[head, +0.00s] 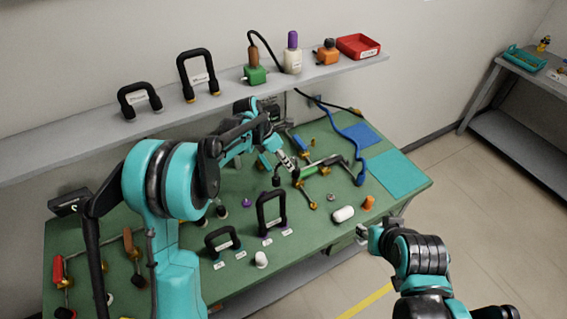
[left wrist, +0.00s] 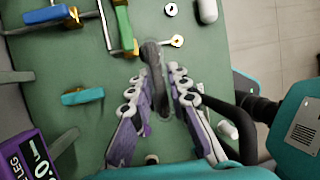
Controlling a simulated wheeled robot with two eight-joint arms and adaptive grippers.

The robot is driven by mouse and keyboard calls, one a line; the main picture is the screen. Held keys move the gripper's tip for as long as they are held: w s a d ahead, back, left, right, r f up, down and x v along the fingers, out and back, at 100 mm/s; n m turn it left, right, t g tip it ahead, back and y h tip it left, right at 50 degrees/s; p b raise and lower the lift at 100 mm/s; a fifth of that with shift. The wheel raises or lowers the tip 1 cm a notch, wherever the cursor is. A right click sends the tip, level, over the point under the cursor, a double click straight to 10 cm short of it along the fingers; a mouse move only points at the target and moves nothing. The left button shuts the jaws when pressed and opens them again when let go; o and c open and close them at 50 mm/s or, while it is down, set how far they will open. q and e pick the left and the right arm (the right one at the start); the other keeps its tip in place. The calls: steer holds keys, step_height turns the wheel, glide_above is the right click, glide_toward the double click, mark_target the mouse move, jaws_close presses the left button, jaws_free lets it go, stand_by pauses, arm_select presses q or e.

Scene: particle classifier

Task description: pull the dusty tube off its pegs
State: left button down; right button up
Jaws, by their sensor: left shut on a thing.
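My left gripper (head: 287,163) is over the middle of the green bench. In the left wrist view its two fingers (left wrist: 168,85) close on a dark grey rounded tube (left wrist: 152,58), which I take for the dusty tube. Its top end shows beyond the fingertips; the rest runs down between the fingers. In the head view a small dark end of it (head: 277,182) shows below the gripper. I cannot tell whether it still touches any pegs. My right gripper (head: 363,233) is near the bench's front right edge, apart from the tube; its jaws are too small to read.
Two black U-shaped tubes (head: 271,213) (head: 222,241) stand at the bench front. A green bar on brass fittings (head: 318,168) lies right of the left gripper. A white capsule (head: 343,214) and orange piece (head: 369,202) lie nearby. A shelf (head: 185,106) holds two more U-tubes and bottles.

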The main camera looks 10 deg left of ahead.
arm_select(q)
steer(key=shift+r+p, duration=1.45)
steer(key=shift+r, duration=0.85)
steer(key=shift+r+p, duration=0.95)
steer(key=shift+r, duration=0.6)
